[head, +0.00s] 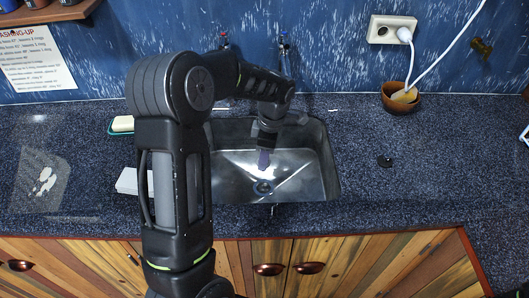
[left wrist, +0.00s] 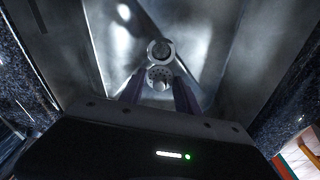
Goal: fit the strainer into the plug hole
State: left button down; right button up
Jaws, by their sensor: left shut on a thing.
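The steel sink (head: 318,180) is set in the speckled counter. Its plug hole (head: 263,188) is a round ring with a dark centre in the basin floor; it also shows in the left wrist view (left wrist: 160,49). My left gripper (head: 263,164) reaches down into the basin, just behind the plug hole in the head view. It is shut on the strainer (left wrist: 159,77), a small round metal piece with holes, between its fingertips. In the left wrist view the strainer appears just below the plug hole ring; the height between them is hard to tell. My right gripper is not in view.
Taps (head: 285,50) stand behind the sink near my arm. A soap in a green dish (head: 122,125) and a white box (head: 127,181) lie left of the sink. A small dark object (head: 385,161) and a wooden bowl (head: 401,98) are to the right, with free counter around.

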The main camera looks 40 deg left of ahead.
pick_arm(q)
notch_tip(320, 180, down, 9)
jog(key=b, duration=0.5)
jog(key=shift+b, duration=0.4)
jog(key=shift+f+b, duration=1.1)
jog(key=shift+f, duration=0.15)
jog(key=shift+f+b, duration=0.55)
jog(key=shift+b, duration=0.2)
dwell(0.4)
